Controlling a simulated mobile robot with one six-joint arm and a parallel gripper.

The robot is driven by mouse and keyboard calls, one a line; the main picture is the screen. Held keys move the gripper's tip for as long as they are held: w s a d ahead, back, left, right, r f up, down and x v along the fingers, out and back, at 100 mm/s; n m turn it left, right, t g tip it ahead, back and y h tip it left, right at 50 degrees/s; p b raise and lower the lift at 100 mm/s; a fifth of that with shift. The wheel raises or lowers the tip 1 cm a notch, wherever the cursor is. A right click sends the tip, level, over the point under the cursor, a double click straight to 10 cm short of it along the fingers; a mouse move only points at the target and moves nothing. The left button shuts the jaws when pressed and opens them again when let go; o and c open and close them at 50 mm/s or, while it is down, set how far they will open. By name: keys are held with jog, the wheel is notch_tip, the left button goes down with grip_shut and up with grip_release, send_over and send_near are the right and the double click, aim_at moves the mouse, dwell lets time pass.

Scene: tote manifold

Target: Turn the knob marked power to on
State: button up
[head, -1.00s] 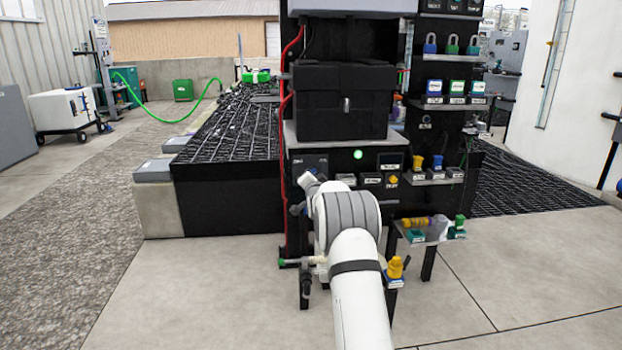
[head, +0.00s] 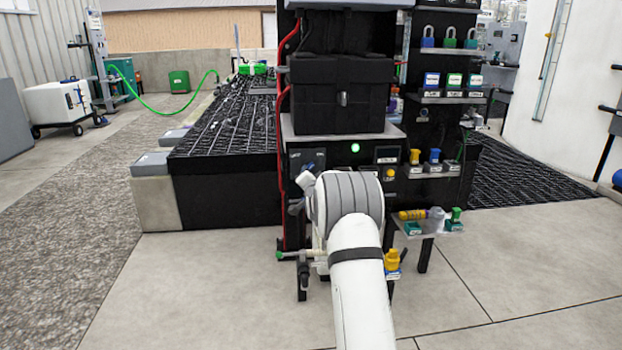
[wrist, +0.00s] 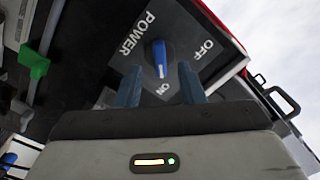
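The power knob (wrist: 158,52) is blue with a white pointer line, on a dark panel (wrist: 190,24) marked POWER, OFF and ON. In the wrist view its white line points down toward the ON label. My gripper (wrist: 160,70) is open, its two blue-grey fingers either side of the ON label and the knob's lower end. I see gaps between fingers and knob; I cannot tell their depth relative to it. In the head view my gripper (head: 306,179) is at the panel (head: 307,157) on the black station's left side, and the knob cannot be made out.
A lit green lamp (head: 355,147) and a yellow button (head: 390,173) are right of the panel. A black case (head: 342,95) sits above. A small stand (head: 428,234) with coloured fittings is at the lower right. Open concrete floor lies in front.

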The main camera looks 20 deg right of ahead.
jog(key=shift+p+v, duration=0.4)
jog(key=shift+v, duration=1.65)
